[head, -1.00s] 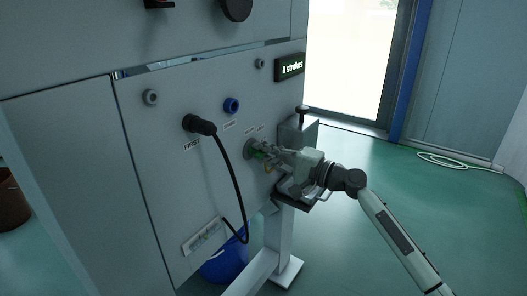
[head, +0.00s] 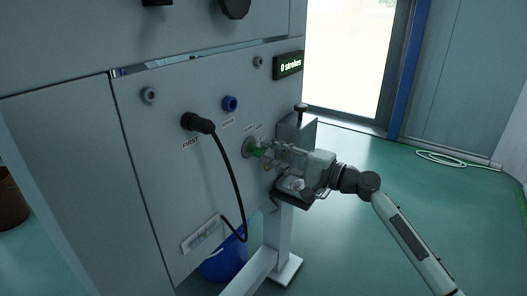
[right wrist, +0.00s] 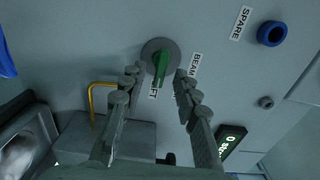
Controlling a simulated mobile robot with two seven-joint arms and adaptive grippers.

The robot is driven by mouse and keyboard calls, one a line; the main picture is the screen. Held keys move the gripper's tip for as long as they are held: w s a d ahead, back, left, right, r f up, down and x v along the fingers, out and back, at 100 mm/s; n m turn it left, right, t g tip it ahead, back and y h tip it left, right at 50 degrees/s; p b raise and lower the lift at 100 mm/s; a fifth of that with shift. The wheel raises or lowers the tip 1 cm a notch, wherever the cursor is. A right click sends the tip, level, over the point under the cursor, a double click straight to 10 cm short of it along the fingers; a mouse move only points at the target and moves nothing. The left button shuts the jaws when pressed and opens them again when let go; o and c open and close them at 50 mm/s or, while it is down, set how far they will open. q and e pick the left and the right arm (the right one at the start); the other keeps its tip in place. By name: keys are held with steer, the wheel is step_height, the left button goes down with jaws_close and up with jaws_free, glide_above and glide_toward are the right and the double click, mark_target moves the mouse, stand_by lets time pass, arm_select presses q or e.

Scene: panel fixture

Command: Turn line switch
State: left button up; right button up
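The line switch is a green handle on a round grey base on the panel, in the right wrist view (right wrist: 161,64) and partly visible in the head view (head: 257,152). Labels reading BEAM and one ending in "FT", partly hidden, sit beside it. My right gripper (right wrist: 157,76) is open, with one finger on each side of the handle's line and visible gaps to both. In the head view, the right gripper (head: 269,151) points at the switch from the right; whether it touches cannot be told. My left gripper is not in view.
A black plug (head: 200,124) with a hanging cable is at the FIRST label. A blue SPARE socket (head: 231,104) is above the switch. A grey box (head: 297,132) with a black knob stands close behind the right gripper. A display (head: 289,66) reads "0 strokes".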

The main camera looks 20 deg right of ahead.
steer(key=v, duration=0.9)
steer(key=shift+f, duration=0.1)
steer(key=s+a+f+n+g+h, duration=0.1)
steer(key=s+f+n+g+h, duration=0.2)
steer(key=f, duration=1.1)
steer(key=s+a+f+n+g+h, duration=0.15)
steer(key=s+f, duration=0.35)
steer(key=f, duration=0.9)
steer(key=s+d+f+n+g+h, duration=0.2)
steer(key=s+f+n+g+h, duration=0.5)
steer(key=s+f, duration=1.2)
steer(key=shift+s+f+n+h, duration=0.2)
steer(key=shift+s+n+h, duration=0.15)
steer(key=shift+s, duration=0.55)
